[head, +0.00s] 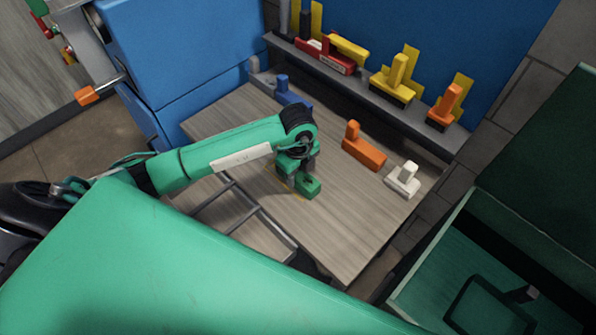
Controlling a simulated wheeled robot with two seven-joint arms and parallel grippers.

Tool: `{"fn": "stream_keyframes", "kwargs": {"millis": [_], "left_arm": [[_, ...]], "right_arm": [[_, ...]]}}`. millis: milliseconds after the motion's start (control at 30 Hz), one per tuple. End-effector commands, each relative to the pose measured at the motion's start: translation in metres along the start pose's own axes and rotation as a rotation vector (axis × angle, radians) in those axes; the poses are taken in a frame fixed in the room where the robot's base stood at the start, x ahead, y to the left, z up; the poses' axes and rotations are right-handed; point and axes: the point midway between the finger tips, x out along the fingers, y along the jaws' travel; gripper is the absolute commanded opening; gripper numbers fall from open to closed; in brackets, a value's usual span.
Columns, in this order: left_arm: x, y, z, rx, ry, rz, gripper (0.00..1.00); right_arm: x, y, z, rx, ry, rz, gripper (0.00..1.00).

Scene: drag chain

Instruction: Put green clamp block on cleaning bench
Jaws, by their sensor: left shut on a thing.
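The green clamp block (310,190) is near the middle of the wooden bench top (345,235). My left gripper (297,170) reaches down over it from the left and is shut on it. The gripper hides the block's upper part. The block is low at the wood, beside a thin yellow marking; I cannot tell whether it touches the surface. My right gripper is not in view.
A blue block (292,93), an orange block (364,148) and a white block (403,180) stand along the bench's back. A grey shelf (420,122) behind holds red, yellow and orange pieces. Blue cabinets (180,50) stand at the back left. The bench's front right is clear.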

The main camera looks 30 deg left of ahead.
Motion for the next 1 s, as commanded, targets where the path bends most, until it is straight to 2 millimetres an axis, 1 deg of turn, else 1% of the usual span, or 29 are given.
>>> {"fn": "stream_keyframes", "kwargs": {"millis": [100,267,400,433,533,833,900,933,1000], "left_arm": [[0.004,0.000,0.000,0.000,0.000,-0.001,0.08],[0.004,0.000,0.000,0.000,0.000,-0.001,0.08],[0.008,0.000,0.000,0.000,0.000,-0.001,0.08],[0.008,0.000,0.000,0.000,0.000,0.000,0.42],[0.007,0.000,0.000,0.000,0.000,0.000,0.61],[0.005,0.000,0.000,0.000,0.000,0.000,0.62],[0.001,0.000,0.000,0.000,0.000,-0.001,0.62],[0.001,-0.001,0.000,0.000,0.000,-0.003,0.62],[-0.008,-0.001,0.000,0.000,0.000,-0.004,0.62]], "right_arm": [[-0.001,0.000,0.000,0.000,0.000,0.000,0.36],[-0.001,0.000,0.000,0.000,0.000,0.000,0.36],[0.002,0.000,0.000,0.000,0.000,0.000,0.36],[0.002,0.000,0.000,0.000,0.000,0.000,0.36],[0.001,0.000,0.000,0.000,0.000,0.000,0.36],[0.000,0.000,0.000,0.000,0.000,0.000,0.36],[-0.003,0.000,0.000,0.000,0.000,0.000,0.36],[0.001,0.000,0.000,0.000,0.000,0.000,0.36],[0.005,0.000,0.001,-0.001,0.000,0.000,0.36]]}}
